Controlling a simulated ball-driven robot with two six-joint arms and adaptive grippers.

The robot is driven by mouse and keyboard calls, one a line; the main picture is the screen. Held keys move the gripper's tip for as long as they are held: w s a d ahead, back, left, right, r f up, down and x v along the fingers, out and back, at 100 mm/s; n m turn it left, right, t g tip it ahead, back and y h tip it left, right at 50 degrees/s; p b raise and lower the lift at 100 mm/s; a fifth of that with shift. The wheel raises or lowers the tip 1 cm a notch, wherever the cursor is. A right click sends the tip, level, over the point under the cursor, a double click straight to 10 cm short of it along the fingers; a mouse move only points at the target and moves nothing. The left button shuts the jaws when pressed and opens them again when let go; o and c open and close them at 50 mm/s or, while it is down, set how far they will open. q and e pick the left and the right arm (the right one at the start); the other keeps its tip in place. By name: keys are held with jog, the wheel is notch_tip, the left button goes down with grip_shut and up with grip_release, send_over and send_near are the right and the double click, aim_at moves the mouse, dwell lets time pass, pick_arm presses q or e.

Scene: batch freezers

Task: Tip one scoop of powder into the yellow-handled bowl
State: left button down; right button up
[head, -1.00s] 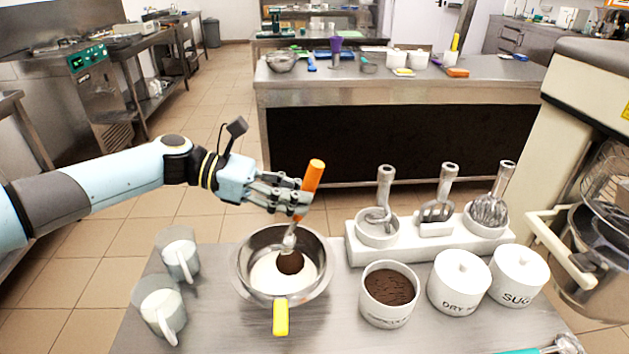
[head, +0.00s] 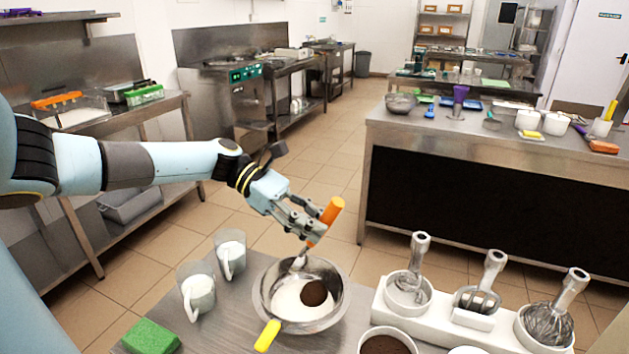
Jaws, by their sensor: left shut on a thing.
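My left gripper (head: 306,222) is shut on the orange handle of the scoop (head: 329,218). The scoop slants down, its metal lower end over the far part of the yellow-handled bowl (head: 338,312). The bowl is steel, stands on the table, and its yellow handle (head: 267,336) points to the near left. White contents (head: 287,297) cover its bottom. A round dark brown patch of powder (head: 314,293) shows inside, a little right of the scoop's lower end. I cannot tell if the scoop still holds powder. A pot of brown powder (head: 386,345) is cut off below. My right gripper is out of view.
Two jugs of white contents (head: 197,293) (head: 230,254) stand left of the bowl, with a green sponge (head: 151,337) nearer. A white rack (head: 445,328) with mixing tools stands at right. Another counter (head: 460,135) is behind, across the floor.

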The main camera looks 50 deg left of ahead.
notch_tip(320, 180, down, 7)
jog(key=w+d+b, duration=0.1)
jog(key=b, duration=0.7)
pick_arm(q)
jog(key=w+d+f+g+y+p, duration=0.4)
jog(key=d+f+g+y+p, duration=0.1)
jog(key=y, duration=0.5)
jog(key=d+p, duration=0.1)
jog(key=d, duration=0.1)
jog(key=shift+d+f+g+p, duration=0.25)
jog(key=shift+d+g+p, duration=0.05)
jog(key=shift+p, duration=0.1)
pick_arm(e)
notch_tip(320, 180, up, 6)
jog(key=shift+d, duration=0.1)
